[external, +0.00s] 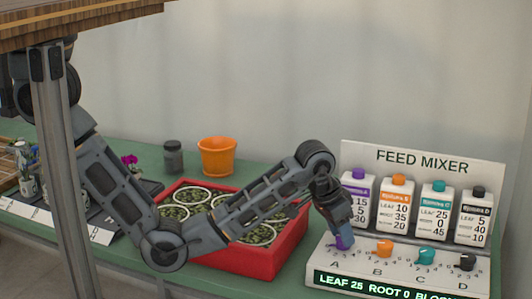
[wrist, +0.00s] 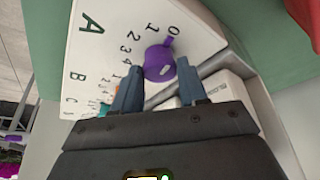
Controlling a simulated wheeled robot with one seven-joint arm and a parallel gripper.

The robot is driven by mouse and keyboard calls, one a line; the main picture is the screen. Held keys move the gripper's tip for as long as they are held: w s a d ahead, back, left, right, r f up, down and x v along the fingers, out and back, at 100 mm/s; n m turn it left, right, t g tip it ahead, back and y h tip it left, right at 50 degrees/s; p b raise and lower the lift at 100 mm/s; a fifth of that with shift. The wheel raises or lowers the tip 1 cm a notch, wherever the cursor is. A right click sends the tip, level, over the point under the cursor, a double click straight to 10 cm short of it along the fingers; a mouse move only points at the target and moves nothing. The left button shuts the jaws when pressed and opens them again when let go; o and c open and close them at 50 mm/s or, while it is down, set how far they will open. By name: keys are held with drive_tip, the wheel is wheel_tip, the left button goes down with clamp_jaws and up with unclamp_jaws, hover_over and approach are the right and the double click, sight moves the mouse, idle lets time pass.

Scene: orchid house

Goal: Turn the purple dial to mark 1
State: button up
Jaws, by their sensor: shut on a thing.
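The purple dial (external: 343,243) is the leftmost knob on the feed mixer's (external: 420,275) sloped panel, above the letter A. In the wrist view the dial (wrist: 157,63) has its raised pointer toward the 0, to the right of the 1. Marks 0, 1, 2, 3 and 4 curve around it. My gripper (external: 340,228) comes down on the dial from above. In the wrist view my gripper (wrist: 160,88) has its blue-grey fingers on both sides of the dial, shut on it. The fingers hide part of its lower side.
An orange dial (external: 384,248), a teal dial (external: 425,256) and a black dial (external: 467,262) sit to the right, with bottles behind. A lit display (external: 390,287) reads "LEAF 25 ROOT 0". A red crate (external: 260,262) of potted plants lies under my forearm; an orange pot (external: 217,157) stands behind.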

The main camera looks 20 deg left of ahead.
sight(335, 254)
drive_tip(key=shift+r, duration=0.1)
drive_tip(key=shift+n+t+p, duration=0.3)
drive_tip(key=shift+n+p, duration=0.65)
drive_tip(key=shift+n, duration=0.15)
drive_tip(key=shift+d+n+t+y+p, duration=0.15)
drive_tip(key=shift+n+y+p, duration=0.3)
drive_tip(key=shift+n, duration=0.45)
drive_tip(key=shift+d+n+t+y+p, duration=0.15)
drive_tip(key=shift+n+y+p, duration=0.25)
drive_tip(key=shift+n, duration=0.5)
drive_tip(key=shift+a, duration=0.1)
drive_tip(key=o, duration=1)
drive_tip(key=shift+o, duration=0.2)
drive_tip(key=v, duration=0.7)
drive_tip(key=shift+s+r, duration=0.2)
drive_tip(key=shift+r, duration=0.1)
